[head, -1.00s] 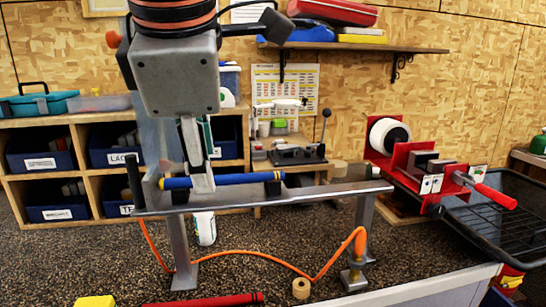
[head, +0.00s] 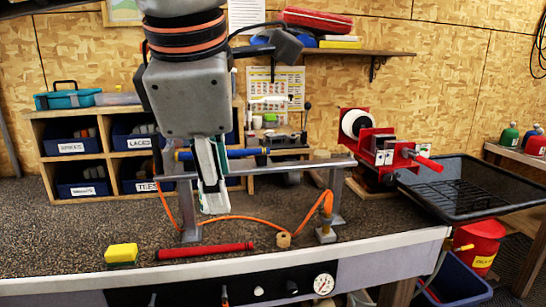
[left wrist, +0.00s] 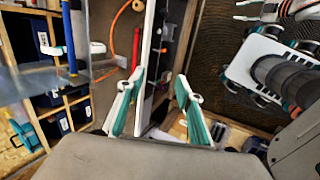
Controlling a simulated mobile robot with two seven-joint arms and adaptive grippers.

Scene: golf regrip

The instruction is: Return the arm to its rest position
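My left arm reaches down from the top of the head view, with its gripper (head: 213,205) in front of the grey rail (head: 300,165). In the left wrist view the gripper (left wrist: 160,78) has its white and teal fingers apart, with nothing held between them. A blue grip (head: 240,153) lies along the rail behind the gripper; the gripper hides part of it. A red grip (head: 205,250) lies on the bench in front, apart from the gripper. My right gripper cannot be made out in either view.
A yellow sponge (head: 122,253), a tape roll (head: 283,240) and an orange hose (head: 250,218) lie on the dark bench. A red vise (head: 385,150) and a black tray (head: 460,190) are at right. Wooden bin shelves (head: 75,125) stand behind.

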